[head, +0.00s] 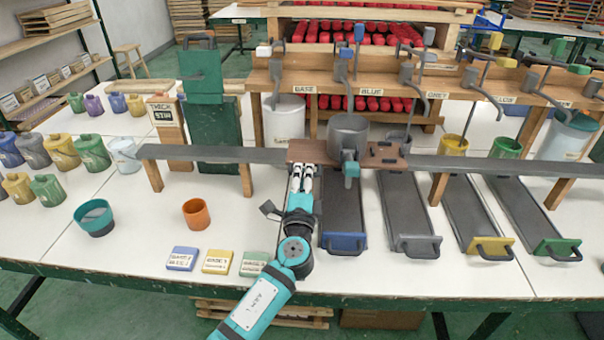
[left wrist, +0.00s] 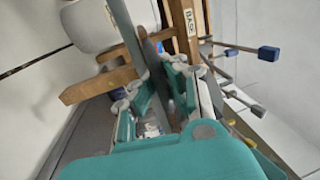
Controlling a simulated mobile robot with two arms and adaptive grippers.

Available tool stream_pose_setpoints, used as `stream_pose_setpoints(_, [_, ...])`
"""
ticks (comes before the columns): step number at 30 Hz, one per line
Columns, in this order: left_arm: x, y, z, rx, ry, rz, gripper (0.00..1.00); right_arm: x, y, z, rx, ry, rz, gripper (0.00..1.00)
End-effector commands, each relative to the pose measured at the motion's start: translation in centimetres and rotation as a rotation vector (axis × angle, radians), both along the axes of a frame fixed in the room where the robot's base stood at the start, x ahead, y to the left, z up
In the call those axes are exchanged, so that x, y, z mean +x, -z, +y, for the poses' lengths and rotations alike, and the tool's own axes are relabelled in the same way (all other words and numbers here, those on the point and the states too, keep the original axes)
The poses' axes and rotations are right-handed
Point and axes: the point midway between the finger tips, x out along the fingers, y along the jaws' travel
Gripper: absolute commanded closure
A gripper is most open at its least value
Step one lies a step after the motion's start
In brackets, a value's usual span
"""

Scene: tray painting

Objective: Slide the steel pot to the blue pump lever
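The steel pot (head: 348,132) stands upright on a brown board (head: 310,151) on the long grey rail (head: 220,154). In the picture the pot lines up below the blue-knobbed pump lever (head: 359,33), beside the BLUE label. My left gripper (head: 302,167) is at the front edge of the brown board, left of the pot. In the left wrist view its fingers (left wrist: 162,92) show a grey bar between or behind them; their grip is unclear. My right gripper is out of view.
More pump levers line the wooden rack (head: 330,78). A white BASE bucket (head: 284,118) stands behind the rail. Several grey trays with coloured handles lie in front. An orange cup (head: 196,214) and a teal bowl (head: 95,218) stand left of my arm.

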Motion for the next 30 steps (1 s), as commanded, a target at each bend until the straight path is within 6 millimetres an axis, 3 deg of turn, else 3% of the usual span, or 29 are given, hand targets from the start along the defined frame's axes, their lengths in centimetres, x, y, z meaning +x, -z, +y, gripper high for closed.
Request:
stream_pose_setpoints(1, [-0.1,0.7,-0.1,0.003,0.003,0.011,0.91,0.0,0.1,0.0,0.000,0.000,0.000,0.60])
stream_pose_setpoints(7, [-0.1,0.4,0.0,0.001,0.001,0.006,0.65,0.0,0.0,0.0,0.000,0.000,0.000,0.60])
stream_pose_setpoints(17, [-0.5,0.3,0.1,-0.001,0.000,0.003,0.65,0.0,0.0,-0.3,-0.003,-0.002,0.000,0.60])
stream_pose_setpoints(20, [-1.6,0.5,0.1,-0.001,0.000,0.004,0.65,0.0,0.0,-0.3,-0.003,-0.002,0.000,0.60])
stream_pose_setpoints(30, [-8.6,1.9,0.3,0.000,0.001,0.006,0.65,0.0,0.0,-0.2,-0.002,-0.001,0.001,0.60])
